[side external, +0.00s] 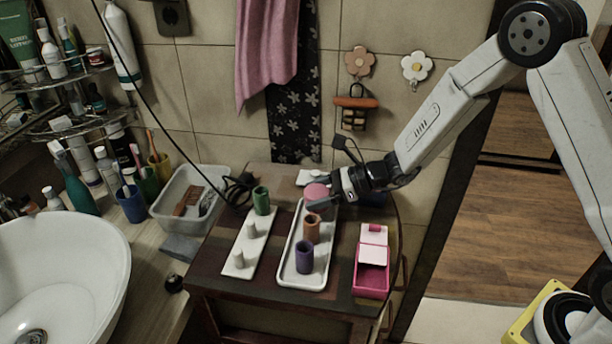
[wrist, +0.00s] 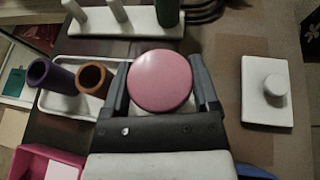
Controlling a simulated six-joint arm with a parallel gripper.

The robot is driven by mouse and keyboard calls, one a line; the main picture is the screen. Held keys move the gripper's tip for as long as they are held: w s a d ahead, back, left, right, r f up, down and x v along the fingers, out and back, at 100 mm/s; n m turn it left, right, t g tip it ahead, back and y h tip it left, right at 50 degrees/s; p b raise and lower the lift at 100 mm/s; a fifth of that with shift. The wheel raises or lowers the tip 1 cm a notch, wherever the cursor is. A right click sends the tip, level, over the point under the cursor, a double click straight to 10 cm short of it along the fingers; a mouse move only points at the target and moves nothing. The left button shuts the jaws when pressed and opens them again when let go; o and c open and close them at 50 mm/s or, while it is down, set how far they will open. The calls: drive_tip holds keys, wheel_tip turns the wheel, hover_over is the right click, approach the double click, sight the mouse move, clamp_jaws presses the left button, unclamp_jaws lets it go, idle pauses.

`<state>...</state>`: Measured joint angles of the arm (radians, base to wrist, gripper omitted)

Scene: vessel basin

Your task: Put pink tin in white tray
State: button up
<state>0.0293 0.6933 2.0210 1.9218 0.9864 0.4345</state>
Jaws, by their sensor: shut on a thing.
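The pink tin (wrist: 160,80) is round with a flat pink top and sits between the two fingers of my gripper (wrist: 162,100), which is shut on it. In the side external view the pink tin (side external: 316,191) shows at the tip of my gripper (side external: 322,199), at the far end of the white tray (side external: 285,278). The white tray is long and shallow with a raised rim. From these views I cannot tell whether the tin touches the tray floor.
A white peg board (side external: 240,262) with a green cup (side external: 261,200) lies left of the tray. A pink box (side external: 371,279) is on the right. A white knobbed block (wrist: 267,90) lies behind the gripper. A sink (side external: 60,275) and grey basin (side external: 186,214) are further left.

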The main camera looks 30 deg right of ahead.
drive_tip(key=shift+f, duration=1.3)
drive_tip(key=shift+f, duration=0.15)
drive_tip(key=o, duration=1.1)
drive_tip(key=shift+r, duration=0.2)
drive_tip(key=v, duration=1.2)
